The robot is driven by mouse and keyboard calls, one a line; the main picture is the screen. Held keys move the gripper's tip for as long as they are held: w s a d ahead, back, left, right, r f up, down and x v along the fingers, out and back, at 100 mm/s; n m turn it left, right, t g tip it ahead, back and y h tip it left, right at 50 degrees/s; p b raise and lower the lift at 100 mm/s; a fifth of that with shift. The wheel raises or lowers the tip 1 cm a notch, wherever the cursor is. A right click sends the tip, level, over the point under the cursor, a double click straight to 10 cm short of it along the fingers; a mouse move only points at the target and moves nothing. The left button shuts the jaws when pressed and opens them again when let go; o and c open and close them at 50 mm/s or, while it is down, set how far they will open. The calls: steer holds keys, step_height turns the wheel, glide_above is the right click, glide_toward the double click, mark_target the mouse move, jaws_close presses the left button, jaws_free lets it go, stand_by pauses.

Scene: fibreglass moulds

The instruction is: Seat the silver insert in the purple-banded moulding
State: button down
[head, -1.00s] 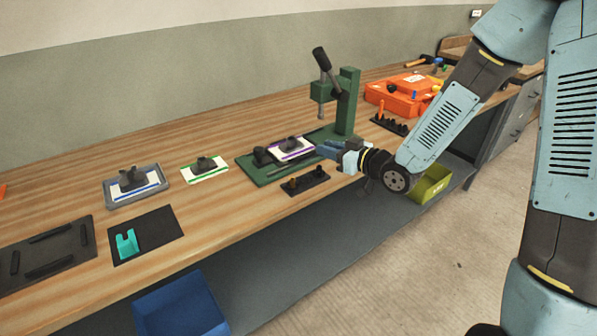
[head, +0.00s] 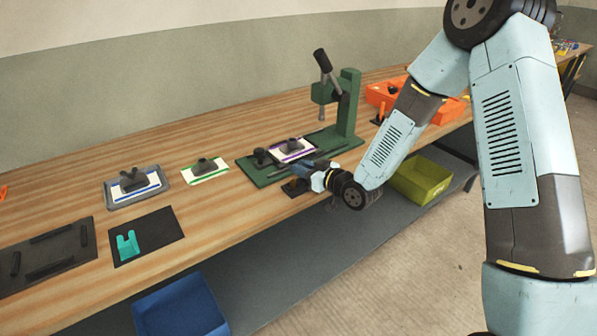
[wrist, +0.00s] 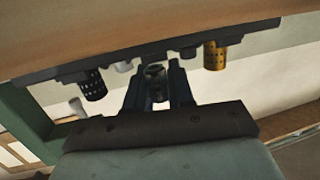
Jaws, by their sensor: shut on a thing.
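The purple-banded moulding (head: 292,148) lies on the green base of the arbor press, a white plate with purple bands and a dark raised part on top. My gripper (head: 301,170) is low at the bench's front edge, over the small black rack (head: 293,188), in front of the moulding and apart from it. In the wrist view my gripper (wrist: 157,84) is shut on a greyish piece (wrist: 155,71), seemingly the silver insert, mostly hidden between the fingers. It sits in line between a black perforated insert (wrist: 92,85) and a gold perforated one (wrist: 214,57). Whether it is clear of the rack I cannot tell.
The green press (head: 347,105) stands just behind the moulding. To the left lie a green-banded moulding (head: 205,166), a blue-banded one in a grey tray (head: 134,183), and a black mat with a teal piece (head: 127,246). A blue bin (head: 180,308) and yellow bin (head: 422,180) stand below.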

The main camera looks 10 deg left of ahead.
steer(key=shift+f, duration=0.65)
steer(key=shift+f, duration=0.25)
steer(key=c, duration=1)
jaws_free()
